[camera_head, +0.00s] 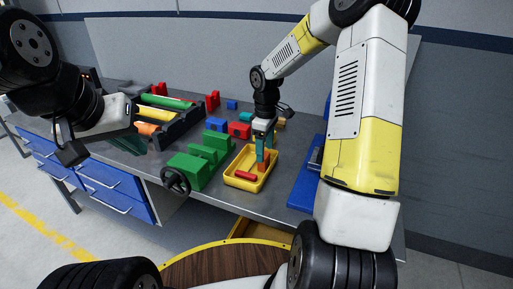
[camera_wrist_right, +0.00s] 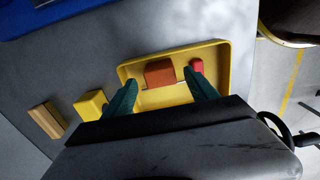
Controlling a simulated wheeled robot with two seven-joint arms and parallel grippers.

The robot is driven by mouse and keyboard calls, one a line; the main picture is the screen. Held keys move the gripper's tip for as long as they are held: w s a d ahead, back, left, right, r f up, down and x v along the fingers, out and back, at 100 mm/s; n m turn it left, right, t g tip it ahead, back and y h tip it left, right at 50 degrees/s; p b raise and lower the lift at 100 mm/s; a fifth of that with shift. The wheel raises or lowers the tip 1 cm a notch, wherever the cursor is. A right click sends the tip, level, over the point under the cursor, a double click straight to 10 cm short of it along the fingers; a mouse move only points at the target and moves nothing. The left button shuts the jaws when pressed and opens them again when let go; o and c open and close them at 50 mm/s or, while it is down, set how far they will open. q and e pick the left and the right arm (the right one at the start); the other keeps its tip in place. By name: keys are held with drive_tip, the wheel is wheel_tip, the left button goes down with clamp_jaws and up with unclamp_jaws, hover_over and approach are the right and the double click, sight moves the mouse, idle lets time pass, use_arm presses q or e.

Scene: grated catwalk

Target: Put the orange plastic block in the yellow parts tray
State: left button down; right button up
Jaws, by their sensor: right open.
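The orange block (camera_head: 263,159) is inside the yellow parts tray (camera_head: 241,186), below my right gripper (camera_head: 264,146). In the right wrist view the orange block (camera_wrist_right: 159,73) lies near one long wall of the tray (camera_wrist_right: 222,58). The teal fingers of my right gripper (camera_wrist_right: 160,92) are spread apart there, with the block in the space between and beyond their tips. I see no contact between fingers and block. A red piece (camera_head: 246,176) also lies in the tray. My left gripper (camera_head: 134,142) is at the left, over the bench; its jaw opening is unclear.
Green blocks (camera_head: 190,167) and a dark handwheel (camera_head: 175,181) stand left of the tray. A dark rack (camera_head: 178,128) holds coloured cylinders behind them. A yellow block (camera_wrist_right: 90,104) and a wooden block (camera_wrist_right: 46,120) lie beside the tray. A blue panel (camera_head: 304,187) is to the right.

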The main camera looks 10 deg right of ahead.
wheel_tip(320, 180, up, 7)
drive_tip(key=shift+f, duration=0.2)
drive_tip(key=s+r+m+t, duration=0.2)
drive_tip(key=s+r, duration=0.3)
drive_tip(key=s, duration=0.3)
drive_tip(key=s+a+r+m+t+y, duration=0.1)
drive_tip(key=s+r+m+t, duration=0.1)
drive_tip(key=s+r+m, duration=0.3)
drive_tip(key=s+a+r+m+t+y, duration=0.1)
drive_tip(key=s+r, duration=0.4)
drive_tip(key=s, duration=0.6)
drive_tip(key=m+t, duration=0.1)
drive_tip(key=m, duration=0.1)
drive_tip(key=shift+s+m, duration=0.15)
drive_tip(key=shift+m, duration=0.15)
